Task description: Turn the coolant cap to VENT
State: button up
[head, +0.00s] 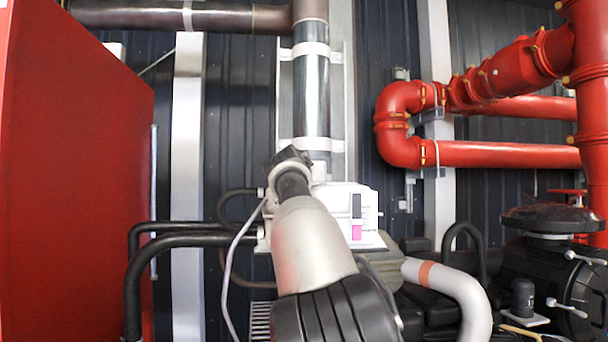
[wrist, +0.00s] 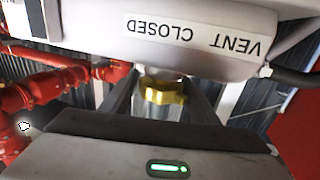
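The yellow coolant cap (wrist: 163,93) shows in the wrist view, just below a white tank (wrist: 150,35). A label on the tank reads VENT and CLOSED (wrist: 195,35), upside down in this view. My gripper (wrist: 160,98) is open, with one dark finger on the left of the cap and one on the right. A small gap shows on the left; I cannot tell whether the right finger touches. In the head view the white tank (head: 340,199) stands behind my arm, which hides the cap.
A red cabinet (head: 75,175) fills the left of the head view. Red pipes (head: 480,153) run along the right wall. Black hoses (head: 180,240) lead to the tank from the left. A dark engine (head: 545,260) and a silver pipe (head: 450,285) are at lower right.

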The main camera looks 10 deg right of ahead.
jog(key=shift+o, duration=0.6)
jog(key=shift+r, duration=0.1)
jog(key=b+v, duration=1.1)
jog(key=v, duration=0.6)
jog(key=shift+s, duration=0.25)
jog(key=shift+r, duration=0.1)
jog(key=s+d+f+g+y+p, duration=0.1)
jog(key=s+d+f+g+p, duration=0.3)
jog(key=f, duration=0.4)
jog(key=s+d+f+g+y+p, duration=0.1)
jog(key=s+d+f+g+y, duration=0.15)
jog(key=d+f, duration=0.45)
jog(key=s+a+f+n+g+p, duration=0.1)
jog(key=s+a+f+g+p, duration=0.1)
jog(key=s+f, duration=1)
jog(key=s+a+f+n+g+y+p, duration=0.1)
jog(key=s+a+f+n+g+p, duration=0.1)
jog(key=s+f, duration=1.1)
jog(key=s+a+g+p, duration=0.1)
jog(key=s+a+p, duration=0.1)
jog(key=s, duration=0.1)
jog(key=shift+s, duration=0.35)
jog(key=shift+r+y, duration=0.1)
jog(key=shift+y, duration=0.15)
